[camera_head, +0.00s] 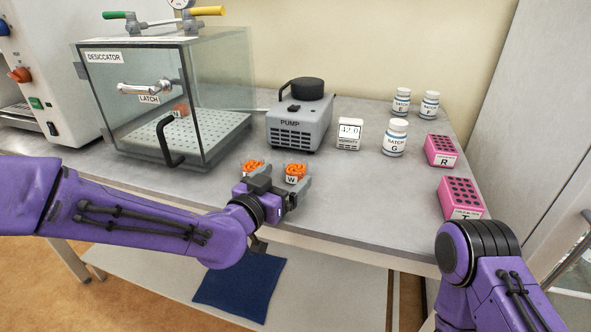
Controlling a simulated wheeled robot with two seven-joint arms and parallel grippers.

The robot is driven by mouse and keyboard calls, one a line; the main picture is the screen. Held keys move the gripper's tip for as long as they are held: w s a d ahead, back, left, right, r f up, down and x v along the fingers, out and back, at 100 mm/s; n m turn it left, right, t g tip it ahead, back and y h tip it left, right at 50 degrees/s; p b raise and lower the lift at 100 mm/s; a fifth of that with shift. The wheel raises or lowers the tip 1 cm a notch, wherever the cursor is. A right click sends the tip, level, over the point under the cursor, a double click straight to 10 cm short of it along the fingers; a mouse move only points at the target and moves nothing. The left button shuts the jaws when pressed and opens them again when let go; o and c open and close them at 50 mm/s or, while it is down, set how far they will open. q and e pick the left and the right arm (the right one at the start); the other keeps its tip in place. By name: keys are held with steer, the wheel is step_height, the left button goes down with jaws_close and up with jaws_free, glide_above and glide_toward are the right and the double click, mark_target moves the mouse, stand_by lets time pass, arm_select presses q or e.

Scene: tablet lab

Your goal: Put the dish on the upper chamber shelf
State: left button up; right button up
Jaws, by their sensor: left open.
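Two small dishes of orange tablets stand on the bench near its front edge: a left dish (252,166) and a right dish (295,170) marked W. My left gripper (279,184) is open right at them, partly covering both; I cannot tell whether it touches either. The glass desiccator chamber (215,75) stands at the back left, its door with the latch (146,88) appearing shut. Through the glass I see a perforated shelf (205,130) and a small orange item (180,110). My right arm shows at the lower right, but its gripper is out of view.
A grey pump (298,128) and a small display box (348,134) stand right of the chamber. Several white bottles, including bottle G (395,138), and two pink racks (442,151) stand farther right. A dark blue cloth (240,287) lies on the lower shelf.

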mark_target(289, 173)
arm_select(q)
steer(key=x, duration=0.3)
steer(key=shift+w+d, duration=0.15)
steer(key=shift+r, duration=0.1)
steer(key=c, duration=1.2)
